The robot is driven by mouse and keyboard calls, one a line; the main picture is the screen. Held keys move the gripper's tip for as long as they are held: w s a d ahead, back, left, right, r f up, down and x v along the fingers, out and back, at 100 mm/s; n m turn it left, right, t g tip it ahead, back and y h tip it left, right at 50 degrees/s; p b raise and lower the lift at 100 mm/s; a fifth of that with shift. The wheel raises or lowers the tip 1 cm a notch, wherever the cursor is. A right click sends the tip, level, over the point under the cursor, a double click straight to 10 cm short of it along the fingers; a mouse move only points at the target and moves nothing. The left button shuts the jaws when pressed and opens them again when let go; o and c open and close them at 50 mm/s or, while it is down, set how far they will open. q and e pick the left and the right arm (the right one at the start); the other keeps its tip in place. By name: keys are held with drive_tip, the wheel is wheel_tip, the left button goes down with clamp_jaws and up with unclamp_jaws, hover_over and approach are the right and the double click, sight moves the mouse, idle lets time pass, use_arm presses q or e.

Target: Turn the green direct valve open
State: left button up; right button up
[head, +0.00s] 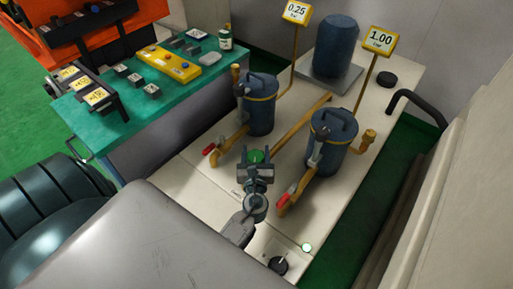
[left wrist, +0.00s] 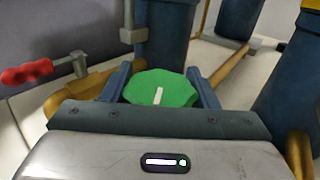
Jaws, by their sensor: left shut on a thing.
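The green direct valve (head: 257,157) is a round knob with a scalloped edge on the white bench top, between two brass pipes. In the left wrist view the green direct valve (left wrist: 160,90) fills the space between the fingers, and a white mark on its top points nearly straight away, tilted slightly right. My left gripper (head: 257,165) is shut on the knob, with one finger on each side; its fingers (left wrist: 162,92) also show in the left wrist view. The lower part of the knob is hidden by the gripper. My right gripper is not seen.
Two blue filter canisters (head: 260,105) (head: 331,140) stand just beyond the knob. Red-handled levers (head: 209,149) (head: 282,199) sit on the pipes at either side. Yellow displays read 0.25 (head: 297,12) and 1.00 (head: 381,40). A black knob (head: 278,265) and a lit green lamp (head: 306,247) are nearer.

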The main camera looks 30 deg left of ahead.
use_arm(q)
drive_tip(key=shift+r+y, duration=0.1)
drive_tip(key=shift+y, duration=0.2)
drive_tip(key=o, duration=1)
